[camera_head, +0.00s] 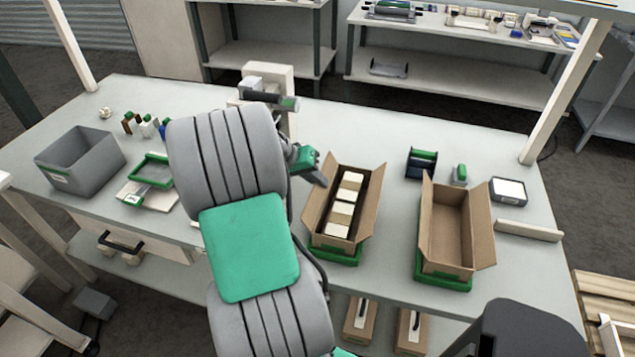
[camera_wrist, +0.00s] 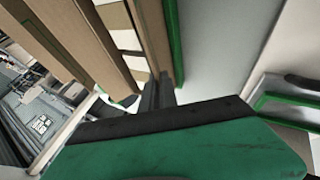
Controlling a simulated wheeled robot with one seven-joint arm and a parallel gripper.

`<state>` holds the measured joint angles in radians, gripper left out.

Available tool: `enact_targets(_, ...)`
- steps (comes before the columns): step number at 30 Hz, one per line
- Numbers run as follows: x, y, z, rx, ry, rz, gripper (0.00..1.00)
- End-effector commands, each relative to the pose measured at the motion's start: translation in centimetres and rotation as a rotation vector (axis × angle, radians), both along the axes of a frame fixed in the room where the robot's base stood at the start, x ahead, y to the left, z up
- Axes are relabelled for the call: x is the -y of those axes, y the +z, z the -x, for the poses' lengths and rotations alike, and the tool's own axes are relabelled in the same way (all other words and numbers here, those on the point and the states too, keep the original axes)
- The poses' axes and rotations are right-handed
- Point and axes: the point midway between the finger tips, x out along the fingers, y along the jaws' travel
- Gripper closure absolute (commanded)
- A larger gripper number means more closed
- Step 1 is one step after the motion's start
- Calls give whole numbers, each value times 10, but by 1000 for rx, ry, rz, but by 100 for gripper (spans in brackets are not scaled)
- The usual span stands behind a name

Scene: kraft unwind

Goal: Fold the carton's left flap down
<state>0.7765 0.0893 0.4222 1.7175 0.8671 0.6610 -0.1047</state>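An open brown carton (camera_head: 331,240) holds a row of cream and tan items (camera_head: 345,205) and sits on a green base in the middle of the bench. Its left flap (camera_head: 315,203) stands up and leans outward; its right flap (camera_head: 374,203) is also raised. My gripper (camera_head: 318,179) is at the upper left of this carton, by the left flap's far end. In the wrist view its dark fingers (camera_wrist: 158,93) are close together with nothing seen between them, beside a brown cardboard panel (camera_wrist: 155,38). I cannot tell whether they touch it.
A second, empty open carton (camera_head: 446,232) stands to the right on a green base. A grey bin (camera_head: 82,166), a green-framed tray (camera_head: 152,172) and small bottles lie left. A tape dispenser (camera_head: 421,163) and a dark box (camera_head: 508,190) stand right. My arm covers the bench's middle left.

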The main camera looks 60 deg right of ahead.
Motion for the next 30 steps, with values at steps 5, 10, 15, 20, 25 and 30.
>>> enact_targets(5, 2, -2, 7, 120, -5, -12, 100)
enact_targets(10, 3, -2, 15, 268, -7, -32, 100)
enact_targets(15, 4, -1, 23, 425, -10, -56, 100)
enact_targets(20, 5, 3, 31, 573, -14, -81, 100)
enact_targets(25, 6, 7, 38, 733, -14, -109, 100)
enact_targets(30, 6, 8, 44, 892, -15, -136, 100)
